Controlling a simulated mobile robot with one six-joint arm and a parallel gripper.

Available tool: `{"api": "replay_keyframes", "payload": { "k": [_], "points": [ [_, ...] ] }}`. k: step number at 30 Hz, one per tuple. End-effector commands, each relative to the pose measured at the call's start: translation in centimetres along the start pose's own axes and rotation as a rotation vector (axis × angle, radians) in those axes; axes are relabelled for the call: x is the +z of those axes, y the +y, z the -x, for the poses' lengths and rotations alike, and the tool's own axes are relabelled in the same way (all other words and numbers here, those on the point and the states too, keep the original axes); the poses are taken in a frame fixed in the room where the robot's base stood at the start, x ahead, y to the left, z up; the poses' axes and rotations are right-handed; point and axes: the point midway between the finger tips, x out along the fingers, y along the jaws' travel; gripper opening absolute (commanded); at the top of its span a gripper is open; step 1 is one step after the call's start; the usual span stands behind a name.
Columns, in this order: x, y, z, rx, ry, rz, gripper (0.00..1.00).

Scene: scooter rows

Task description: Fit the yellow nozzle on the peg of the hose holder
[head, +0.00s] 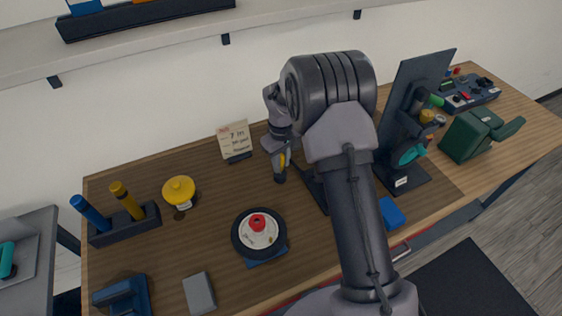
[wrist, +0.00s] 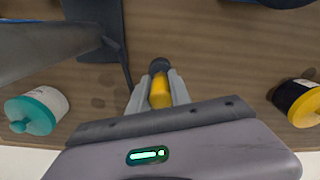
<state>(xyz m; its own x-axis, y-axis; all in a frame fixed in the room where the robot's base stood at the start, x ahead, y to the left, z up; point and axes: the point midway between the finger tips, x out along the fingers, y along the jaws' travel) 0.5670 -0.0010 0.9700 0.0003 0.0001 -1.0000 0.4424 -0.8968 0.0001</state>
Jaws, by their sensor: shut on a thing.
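My gripper (head: 280,160) is shut on the yellow nozzle (wrist: 160,93) and holds it above the bench, dark end (wrist: 159,66) pointing away from the palm. In the wrist view the nozzle sits between the two fingers. A dark upright stand (head: 410,90) with green, yellow and teal pieces stands to the right of my arm; I cannot tell whether it is the hose holder. A dark flat piece (head: 314,188) lies just right of the gripper, partly hidden by my arm. It seems to show in the wrist view (wrist: 95,15). I cannot make out a peg.
A yellow-lidded jar (head: 179,190) stands left of the gripper; a teal-lidded jar (wrist: 38,110) shows in the wrist view. A round dark dish (head: 242,243) with a red-topped piece is in front. A card (head: 235,142) stands behind. A rack (head: 108,232) is at far left.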

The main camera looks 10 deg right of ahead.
Motion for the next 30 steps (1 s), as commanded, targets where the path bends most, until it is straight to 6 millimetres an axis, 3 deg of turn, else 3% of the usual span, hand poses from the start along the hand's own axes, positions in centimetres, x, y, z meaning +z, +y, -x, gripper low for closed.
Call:
{"api": "replay_keyframes", "payload": {
  "k": [30],
  "points": [
    [0.0,0.0,-2.3,0.000,0.000,0.000,0.00]
  ]
}}
